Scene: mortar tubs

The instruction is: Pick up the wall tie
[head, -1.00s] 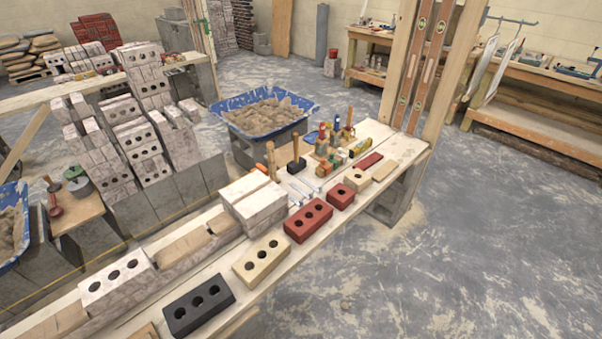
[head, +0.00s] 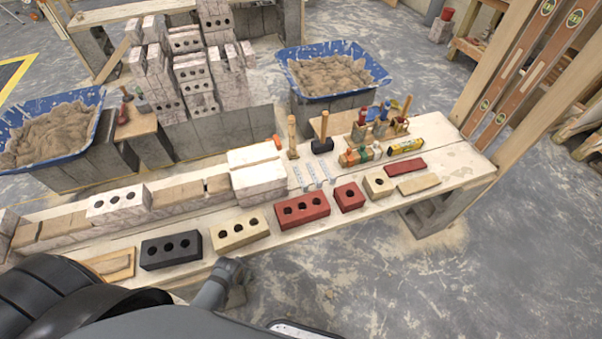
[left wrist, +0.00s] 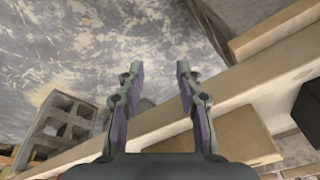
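The wall ties (head: 313,174) look like thin, pale metal strips. They lie side by side on the plank bench in the head view, between the white blocks and the wooden-handled mallet. My left gripper (left wrist: 157,72) shows in the left wrist view with its two fingers apart and nothing between them. It is above the bench's edge and the floor, and no wall tie shows in that view. Dark parts of my own arm cover the lower left of the head view; no gripper fingers can be made out there. My right gripper is not in view.
On the bench (head: 455,168), a black brick (head: 171,250), a cream brick (head: 240,230) and a red brick (head: 302,208) line the front. White blocks (head: 257,172) stand left of the ties, a mallet (head: 322,140) behind. A blue mortar tub (head: 290,88) stands beyond.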

